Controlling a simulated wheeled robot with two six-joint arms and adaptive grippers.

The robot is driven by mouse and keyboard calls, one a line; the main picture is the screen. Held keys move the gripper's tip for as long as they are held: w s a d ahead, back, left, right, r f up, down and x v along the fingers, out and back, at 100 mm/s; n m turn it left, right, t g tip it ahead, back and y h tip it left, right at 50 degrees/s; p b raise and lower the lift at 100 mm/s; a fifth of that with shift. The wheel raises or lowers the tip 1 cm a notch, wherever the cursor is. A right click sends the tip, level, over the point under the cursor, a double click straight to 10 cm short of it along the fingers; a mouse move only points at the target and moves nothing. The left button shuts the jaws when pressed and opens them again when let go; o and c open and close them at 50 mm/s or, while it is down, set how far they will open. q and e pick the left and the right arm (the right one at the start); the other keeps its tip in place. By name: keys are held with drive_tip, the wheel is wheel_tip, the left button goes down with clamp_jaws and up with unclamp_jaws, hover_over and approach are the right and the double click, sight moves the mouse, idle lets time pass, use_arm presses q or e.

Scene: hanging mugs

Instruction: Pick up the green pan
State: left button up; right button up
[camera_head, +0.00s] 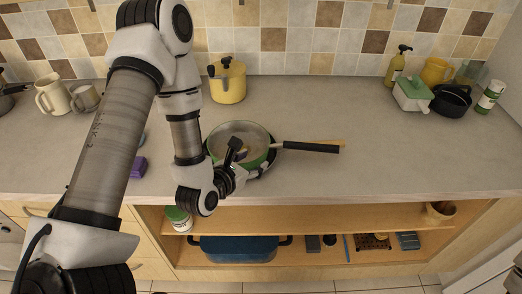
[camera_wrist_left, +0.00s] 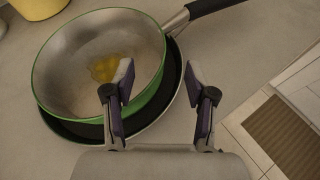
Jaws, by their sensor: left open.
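The green pan (camera_head: 262,160) sits on the counter, on top of a dark round pan or dish (camera_wrist_left: 82,130). It has a grey inside and a green outer wall, with a yellowish patch inside. Its black handle (camera_head: 312,147) points right in the head view. In the left wrist view the pan (camera_wrist_left: 75,60) fills the upper left and its handle (camera_wrist_left: 215,5) the upper right. My left gripper (camera_head: 238,155) is open at the pan's near rim. In the left wrist view the left finger of the gripper (camera_wrist_left: 160,78) overlaps the pan's rim and the other finger is outside it. Contact is unclear.
A yellow pot (camera_head: 228,86) stands behind the pan. Mugs (camera_head: 52,95) stand at the left, and a green-and-white box (camera_head: 411,95) and a black pot (camera_head: 452,101) at the back right. A purple object (camera_head: 139,167) lies left of the pan. The counter's right front is clear.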

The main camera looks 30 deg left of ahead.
sight(267, 151)
use_arm(q)
drive_tip(key=shift+f+b, duration=0.55)
drive_tip(key=shift+b, duration=0.35)
drive_tip(key=shift+w+d+f+b, duration=0.15)
drive_tip(key=shift+w+d+b, duration=0.05)
drive_tip(key=shift+w+b, duration=0.8)
drive_tip(key=shift+w+f+b, duration=0.1)
drive_tip(key=shift+w+b, duration=0.35)
drive_tip(key=shift+w, duration=0.45)
drive_tip(key=shift+w+d+r+p, duration=0.1)
drive_tip(key=shift+w+r+p, duration=0.35)
drive_tip(key=shift+w+p, duration=0.2)
drive_tip(key=shift+x, duration=1.05)
drive_tip(key=shift+w+f, duration=0.2)
drive_tip(key=shift+f, duration=0.2)
drive_tip(key=shift+s+r, duration=0.1)
clamp_jaws()
use_arm(e)
wheel_tip(267, 151, down, 5)
drive_tip(key=shift+w, duration=0.1)
